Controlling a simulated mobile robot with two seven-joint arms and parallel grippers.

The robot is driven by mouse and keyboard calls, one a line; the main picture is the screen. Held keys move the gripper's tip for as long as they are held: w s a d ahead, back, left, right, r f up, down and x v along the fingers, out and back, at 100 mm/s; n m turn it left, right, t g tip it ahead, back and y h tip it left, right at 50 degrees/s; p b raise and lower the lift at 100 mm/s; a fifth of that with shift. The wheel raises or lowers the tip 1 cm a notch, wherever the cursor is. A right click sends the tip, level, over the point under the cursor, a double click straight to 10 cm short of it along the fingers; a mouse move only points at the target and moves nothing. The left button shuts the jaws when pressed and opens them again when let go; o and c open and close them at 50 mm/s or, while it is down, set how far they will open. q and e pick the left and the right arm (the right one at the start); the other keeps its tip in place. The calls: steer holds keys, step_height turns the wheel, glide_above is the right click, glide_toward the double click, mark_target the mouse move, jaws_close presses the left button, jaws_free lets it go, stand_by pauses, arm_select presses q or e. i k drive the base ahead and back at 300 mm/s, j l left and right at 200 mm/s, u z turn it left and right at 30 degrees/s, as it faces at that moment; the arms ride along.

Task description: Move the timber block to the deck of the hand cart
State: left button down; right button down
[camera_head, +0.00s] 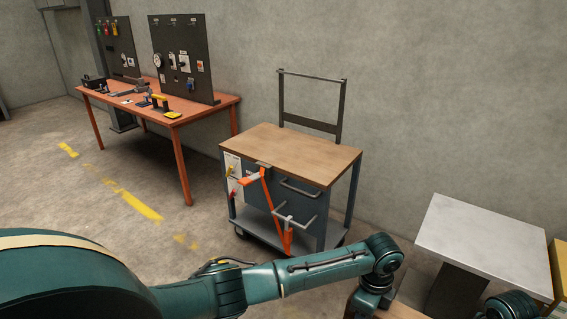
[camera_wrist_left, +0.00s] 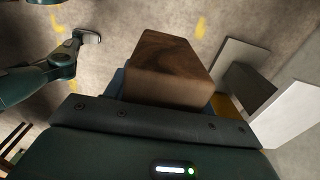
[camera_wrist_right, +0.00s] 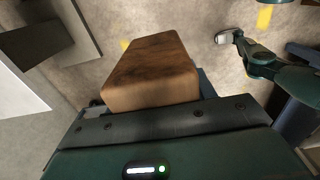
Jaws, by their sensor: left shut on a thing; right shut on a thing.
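The timber block is dark brown with rounded edges and shows in the left wrist view (camera_wrist_left: 170,72) and the right wrist view (camera_wrist_right: 152,75). My left gripper (camera_wrist_left: 160,108) and my right gripper (camera_wrist_right: 160,112) are both shut on it. Their fingertips are mostly hidden. In the head view both grippers are out of clear sight, and only a brown patch shows behind my arm at the bottom edge. The hand cart (camera_head: 262,185) stands in the middle of the head view, with a bare wooden deck (camera_head: 290,150) and a dark upright handle frame at its back.
Orange and grey handles (camera_head: 267,200) hang on the cart's near side. A grey-topped table (camera_head: 485,240) stands at the right, with a yellow thing (camera_head: 559,265) beside it. An orange workbench (camera_head: 195,112) with tools and panels stands back left. Open floor lies left of the cart.

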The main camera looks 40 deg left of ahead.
mark_target(282, 151)
steer(key=i+j, duration=0.2)
steer(key=j, duration=0.3)
steer(key=i+j, duration=0.2)
steer(key=j, duration=0.3)
steer(key=i+j, duration=0.2)
steer(key=j, duration=0.25)
steer(key=i+j, duration=0.25)
steer(key=j, duration=0.25)
steer(key=i+j, duration=0.2)
steer(key=j, duration=0.3)
steer(key=i+j, duration=0.2)
steer(key=j, duration=0.3)
steer(key=i+j, duration=0.2)
steer(key=j, duration=0.25)
steer(key=i+j, duration=0.2)
steer(key=j, duration=0.3)
